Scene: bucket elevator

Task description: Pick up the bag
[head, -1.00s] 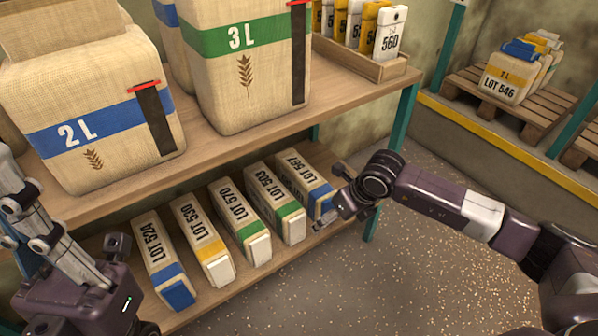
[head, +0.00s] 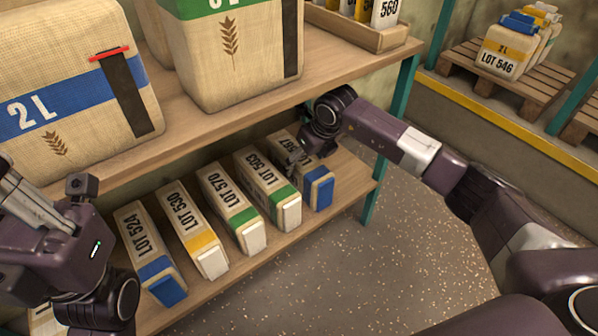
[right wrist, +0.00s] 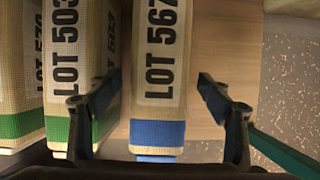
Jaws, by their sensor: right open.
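The LOT 567 bag (head: 318,185), woven tan with a blue band at its front end, lies at the right end of the lower shelf's row. Its label and blue band also show in the right wrist view (right wrist: 160,70). My right gripper (head: 306,156) is over this bag and partly hides its label. In the right wrist view my right gripper (right wrist: 156,88) is open, one finger on each side of the bag; the left finger is by the gap beside the LOT 503 bag (head: 267,187). My left arm is at the left edge; its fingers cannot be made out clearly.
Bags LOT 570 (head: 231,207), LOT 530 (head: 191,229) and LOT 524 (head: 150,252) lie further left in the row. The upper shelf (head: 345,70) with large sacks overhangs them. A teal post (head: 370,203) stands right of the row. Floor at right is clear.

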